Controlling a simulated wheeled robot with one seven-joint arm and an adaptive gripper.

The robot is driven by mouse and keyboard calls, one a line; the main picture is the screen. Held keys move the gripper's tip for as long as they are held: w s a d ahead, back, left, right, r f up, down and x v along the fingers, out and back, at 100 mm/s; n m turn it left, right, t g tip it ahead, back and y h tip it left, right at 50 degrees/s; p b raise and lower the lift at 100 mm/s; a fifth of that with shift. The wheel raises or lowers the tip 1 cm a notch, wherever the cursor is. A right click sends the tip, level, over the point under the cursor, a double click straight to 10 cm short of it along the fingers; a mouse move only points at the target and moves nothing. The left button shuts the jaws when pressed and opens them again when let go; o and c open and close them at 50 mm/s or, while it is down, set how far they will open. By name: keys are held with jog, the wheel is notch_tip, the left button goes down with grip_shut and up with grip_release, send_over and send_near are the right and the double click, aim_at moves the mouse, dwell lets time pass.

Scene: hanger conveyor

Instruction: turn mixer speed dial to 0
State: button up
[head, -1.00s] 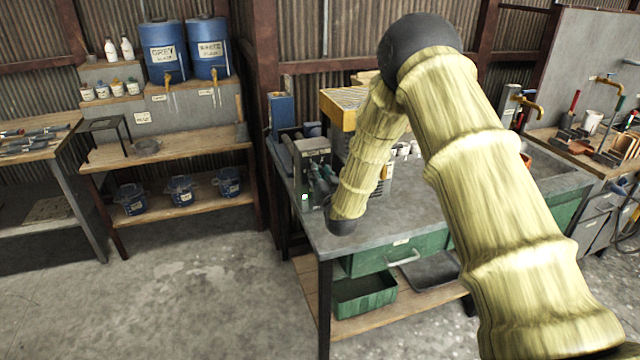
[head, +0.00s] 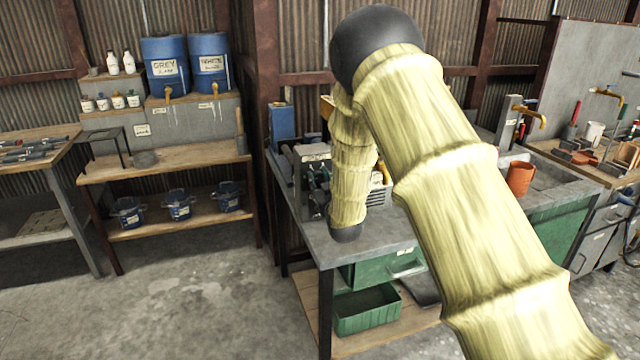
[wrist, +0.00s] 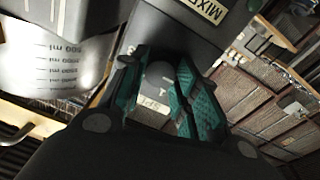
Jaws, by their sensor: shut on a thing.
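The mixer (head: 312,152) is a grey box-like machine on the grey-topped bench, partly hidden behind my arm in the head view. Its MIXER label (wrist: 207,10) shows at the top of the wrist view. The speed dial (wrist: 160,69) is a round grey knob with a pale mark, between my green-padded fingers. Part of a label beginning "SP" shows just below it. My gripper (wrist: 163,84) is shut on the dial, a finger on each side. In the head view, my gripper (head: 318,178) is small and dark at the mixer's front. The dial's setting is not readable.
A metal measuring container (wrist: 50,55) with ml marks stands close on the left in the wrist view. A blue box (head: 282,121) stands behind the mixer. Floor to the left is clear.

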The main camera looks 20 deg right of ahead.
dwell(0.3)
jog(key=o, duration=1)
jog(key=s, duration=1.2)
jog(key=shift+f, duration=0.4)
jog(key=shift+a+f, duration=0.1)
jog(key=shift+a, duration=0.05)
